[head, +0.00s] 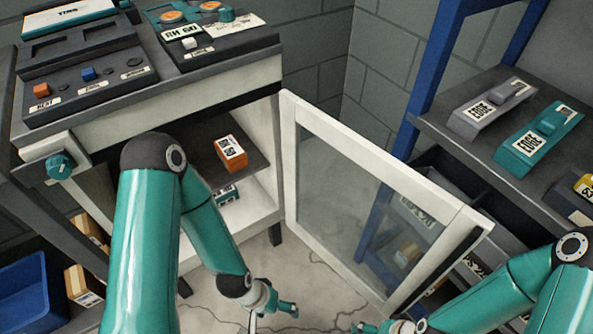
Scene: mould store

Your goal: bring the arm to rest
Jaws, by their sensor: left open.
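My left arm comes in from the left, in front of the white cabinet (262,195). Its gripper (274,312) is open and empty, low over the cracked floor in front of the cabinet. My right arm comes in from the lower right. Its gripper (368,327) is at the bottom edge, partly cut off, so its jaws are unclear. The cabinet's glazed door (365,150) stands wide open to the right, between the cabinet and the right-hand rack. An orange labelled box (231,153) sits on the cabinet's upper shelf, and a teal labelled thing (228,195) lies below it.
A control panel (88,85) with buttons and a dial unit (208,35) top the cabinet. A teal knob (60,166) sticks out at its left. The blue-framed rack (435,70) at right holds grey and teal labelled moulds (540,137). A blue bin (25,290) stands lower left.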

